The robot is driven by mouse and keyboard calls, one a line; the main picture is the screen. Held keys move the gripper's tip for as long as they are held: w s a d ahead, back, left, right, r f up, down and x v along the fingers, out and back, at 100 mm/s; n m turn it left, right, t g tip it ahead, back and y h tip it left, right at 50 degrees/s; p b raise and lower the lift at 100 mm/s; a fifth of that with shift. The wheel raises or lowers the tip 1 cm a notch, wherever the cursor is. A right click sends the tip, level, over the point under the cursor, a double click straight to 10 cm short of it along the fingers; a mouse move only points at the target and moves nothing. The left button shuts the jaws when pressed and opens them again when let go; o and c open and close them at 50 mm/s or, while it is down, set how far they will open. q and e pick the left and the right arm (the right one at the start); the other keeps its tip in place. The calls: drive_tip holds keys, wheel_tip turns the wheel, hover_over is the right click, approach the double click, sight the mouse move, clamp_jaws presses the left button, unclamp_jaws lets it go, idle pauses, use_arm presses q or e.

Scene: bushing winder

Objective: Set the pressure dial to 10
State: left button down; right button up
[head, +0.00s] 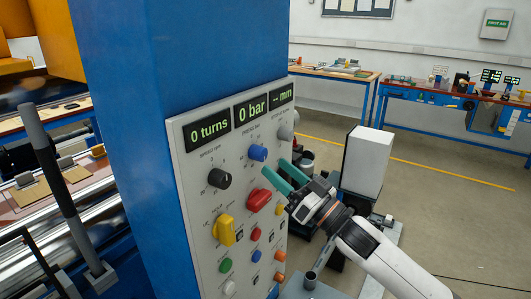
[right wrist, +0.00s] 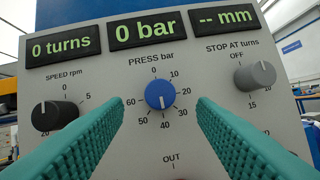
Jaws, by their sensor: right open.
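The pressure dial is a round blue knob (head: 258,152) on the grey control panel (head: 205,262). It is centred in the right wrist view (right wrist: 160,95), under the label "PRESS bar", with a scale from 0 to 60 around it. A pale mark on its face seems to point downward. The display above it (right wrist: 146,27) reads "0 bar". My right gripper (head: 276,172) is open in front of the panel. Its two teal fingers lie left and right of the knob in the right wrist view, apart from it, with nothing between them. My left gripper is not in view.
A black speed knob (right wrist: 54,116) is left of the dial and a grey stop knob (right wrist: 255,76) is right. Below are a yellow knob (head: 224,229), a red knob (head: 258,200) and several coloured buttons. A blue column (head: 190,60) stands behind the panel.

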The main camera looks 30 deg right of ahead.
sight(264, 157)
drive_tip(key=p+x, duration=0.1)
drive_tip(key=x, duration=0.2)
drive_tip(key=shift+w+r, duration=0.25)
drive_tip(key=shift+r, duration=0.05)
drive_tip(key=shift+w+a, duration=0.2)
drive_tip(key=shift+w, duration=0.25)
drive_tip(key=c, duration=1)
